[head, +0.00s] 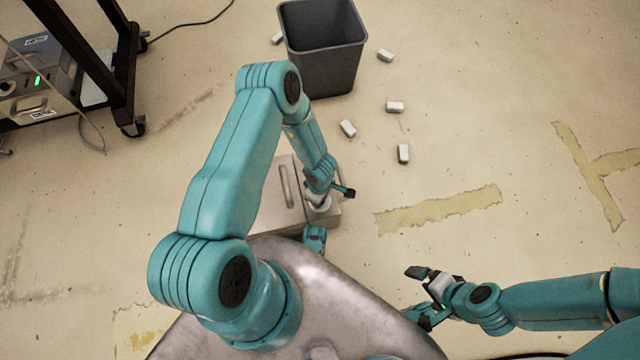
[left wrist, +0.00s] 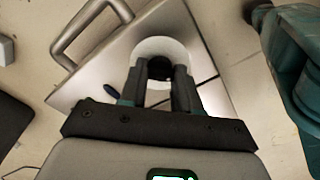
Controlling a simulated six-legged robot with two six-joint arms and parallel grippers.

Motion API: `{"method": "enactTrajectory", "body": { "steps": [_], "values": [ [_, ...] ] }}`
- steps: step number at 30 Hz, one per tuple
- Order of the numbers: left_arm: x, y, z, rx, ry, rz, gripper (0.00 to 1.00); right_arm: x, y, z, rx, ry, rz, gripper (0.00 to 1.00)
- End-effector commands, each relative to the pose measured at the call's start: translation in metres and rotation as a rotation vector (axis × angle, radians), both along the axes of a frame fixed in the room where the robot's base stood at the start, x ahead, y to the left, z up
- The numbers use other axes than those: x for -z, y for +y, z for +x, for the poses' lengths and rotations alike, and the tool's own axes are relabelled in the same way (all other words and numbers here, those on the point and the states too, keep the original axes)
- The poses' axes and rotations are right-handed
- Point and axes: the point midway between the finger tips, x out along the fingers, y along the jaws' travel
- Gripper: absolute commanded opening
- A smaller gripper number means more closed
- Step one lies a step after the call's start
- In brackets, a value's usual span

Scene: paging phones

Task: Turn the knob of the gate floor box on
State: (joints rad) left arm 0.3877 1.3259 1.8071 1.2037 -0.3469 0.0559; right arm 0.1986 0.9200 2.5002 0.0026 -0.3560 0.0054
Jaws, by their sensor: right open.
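The gate floor box (head: 275,211) is a low grey metal box with a bar handle, on the floor ahead of my body. It fills the upper part of the left wrist view (left wrist: 101,63). Its black knob (left wrist: 160,68) sits in a pale round disc on top. My left gripper (left wrist: 160,76) reaches down over it, with one finger on each side of the knob, closed in on it. In the head view my left gripper (head: 330,191) hides the knob. My right gripper (head: 420,296) is open and empty, at the lower right, away from the box.
A dark grey bin (head: 325,60) stands beyond the box, with several small white blocks (head: 395,107) on the floor around it. A black wheeled rack (head: 125,80) with equipment and cables is at the upper left. The floor to the right is clear, with worn yellow tape.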

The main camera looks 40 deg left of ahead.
Motion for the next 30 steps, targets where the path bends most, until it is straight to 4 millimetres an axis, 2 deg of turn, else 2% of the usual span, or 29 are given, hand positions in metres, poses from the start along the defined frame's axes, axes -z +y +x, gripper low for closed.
{"method": "enactTrajectory", "body": {
  "steps": [8,14,30],
  "values": [
    [-0.0003,0.0000,-0.0004,0.015,0.001,0.000,0.01,-0.0003,0.0001,-0.0002,0.000,0.001,0.000,1.00],
    [-0.0007,0.0001,-0.0001,0.093,0.001,0.000,0.01,-0.0018,0.0003,-0.0004,-0.001,0.001,0.000,1.00],
    [-0.0006,0.0002,0.0002,0.568,0.000,0.000,0.01,-0.0051,0.0012,-0.0013,-0.005,0.002,0.001,1.00]
  ]
}}
